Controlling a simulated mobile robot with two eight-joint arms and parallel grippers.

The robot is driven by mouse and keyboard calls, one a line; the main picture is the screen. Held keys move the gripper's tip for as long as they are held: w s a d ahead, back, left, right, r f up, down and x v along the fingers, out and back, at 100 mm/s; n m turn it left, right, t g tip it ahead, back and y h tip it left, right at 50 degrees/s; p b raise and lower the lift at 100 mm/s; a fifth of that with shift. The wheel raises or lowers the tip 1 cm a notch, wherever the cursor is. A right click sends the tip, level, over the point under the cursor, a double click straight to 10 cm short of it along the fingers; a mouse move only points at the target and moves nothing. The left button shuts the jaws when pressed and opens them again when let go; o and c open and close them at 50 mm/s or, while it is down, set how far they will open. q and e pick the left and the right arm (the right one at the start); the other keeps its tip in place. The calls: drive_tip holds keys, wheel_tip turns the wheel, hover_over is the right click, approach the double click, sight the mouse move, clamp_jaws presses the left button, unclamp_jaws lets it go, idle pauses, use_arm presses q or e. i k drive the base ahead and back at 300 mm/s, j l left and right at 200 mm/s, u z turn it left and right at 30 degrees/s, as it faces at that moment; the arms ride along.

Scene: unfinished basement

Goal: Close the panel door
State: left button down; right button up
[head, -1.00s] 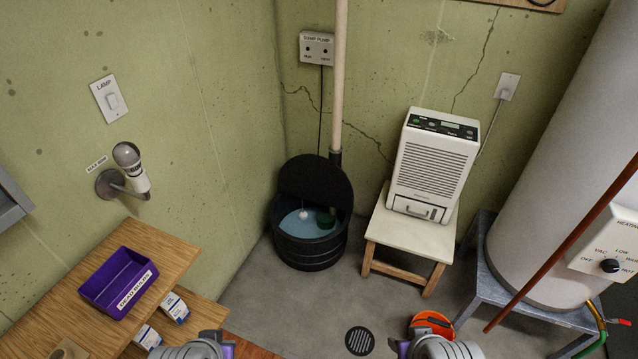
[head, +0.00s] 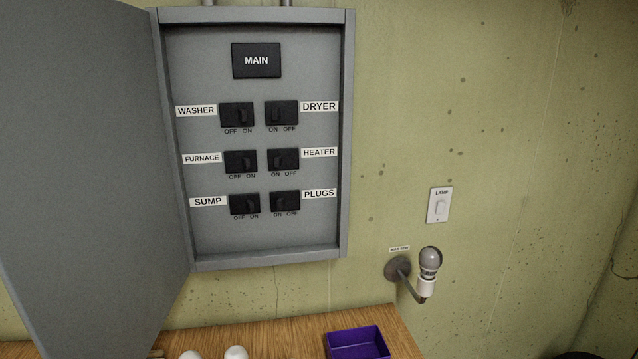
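A grey electrical panel (head: 265,235) is fixed to the green wall, with its inside in view. Its grey door (head: 90,170) is hinged on the panel's left edge and stands open, swung out to the left and toward me. Inside are a MAIN block (head: 256,61) and labelled breakers for washer, dryer, furnace, heater, sump and plugs. Neither of my grippers shows in the head view now.
A wooden shelf top (head: 290,325) lies below the panel, with a purple bin (head: 357,343) and two white round objects (head: 236,353) on it. A wall lamp (head: 428,268) and a lamp switch (head: 440,205) are right of the panel. The wall between is clear.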

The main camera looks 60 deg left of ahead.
sight(94, 263)
drive_tip(key=u, duration=1.1)
drive_tip(key=j+u, duration=0.6)
drive_tip(key=j, duration=1.2)
drive_tip(key=i, duration=0.05)
